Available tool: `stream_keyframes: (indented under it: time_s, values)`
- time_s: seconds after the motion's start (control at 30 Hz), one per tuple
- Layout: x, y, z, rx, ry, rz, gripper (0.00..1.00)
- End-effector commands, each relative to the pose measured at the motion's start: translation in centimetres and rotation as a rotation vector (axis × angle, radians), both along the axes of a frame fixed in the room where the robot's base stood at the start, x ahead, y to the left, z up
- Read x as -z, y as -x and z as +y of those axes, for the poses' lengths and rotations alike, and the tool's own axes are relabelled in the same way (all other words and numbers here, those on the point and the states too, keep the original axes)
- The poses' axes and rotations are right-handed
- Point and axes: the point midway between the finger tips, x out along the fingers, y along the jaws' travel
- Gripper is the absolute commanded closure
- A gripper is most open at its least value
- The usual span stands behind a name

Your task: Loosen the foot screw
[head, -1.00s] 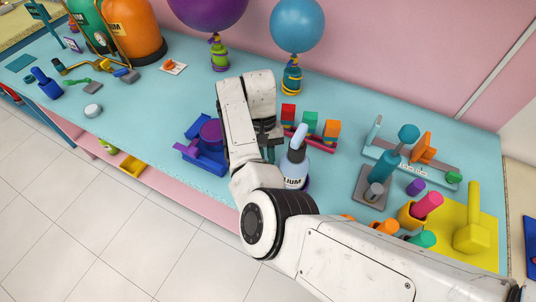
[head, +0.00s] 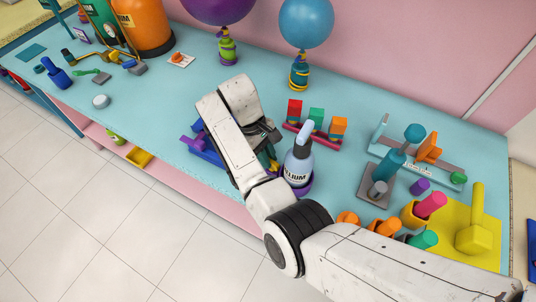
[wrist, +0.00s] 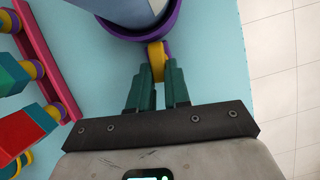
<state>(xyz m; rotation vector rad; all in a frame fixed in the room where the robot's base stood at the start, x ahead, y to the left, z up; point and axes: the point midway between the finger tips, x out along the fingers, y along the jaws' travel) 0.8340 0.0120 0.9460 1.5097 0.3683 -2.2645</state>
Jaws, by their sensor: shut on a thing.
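The small canister (head: 298,165), grey-blue with a white-blue top and lettering ending "LIUM", stands in a purple ring holder (wrist: 169,16) on the bench. A yellow foot screw (wrist: 156,55) with a purple part beside it juts from the ring's edge in the wrist view. My gripper (wrist: 157,72), with dark green fingers, is shut on the yellow screw, one finger on each side. In the head view my gripper (head: 272,163) is just left of the canister, and my wrist hides most of the grip.
A pink rack with red, green and orange blocks (head: 316,118) stands right behind the canister. A blue and purple fixture (head: 200,146) is partly hidden behind my arm. Orange and green pieces (head: 383,226) lie at the front right. The bench edge is close by, with tiled floor beyond.

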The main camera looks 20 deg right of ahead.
Motion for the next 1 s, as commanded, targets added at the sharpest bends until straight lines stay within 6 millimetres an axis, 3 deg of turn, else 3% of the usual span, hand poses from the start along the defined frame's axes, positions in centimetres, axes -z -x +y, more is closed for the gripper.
stream_keyframes:
  time_s: [0.63, 0.67, 0.73, 1.0]
  values:
    - [-0.18, -0.13, 0.15, -0.048, -0.001, -0.006, 1.0]
    - [-0.19, -0.14, 0.15, -0.048, -0.001, -0.006, 0.8]
    - [-0.17, -0.12, 0.14, -0.048, -0.001, -0.005, 0.73]
    - [-0.15, -0.07, 0.12, -0.047, -0.001, -0.003, 0.72]
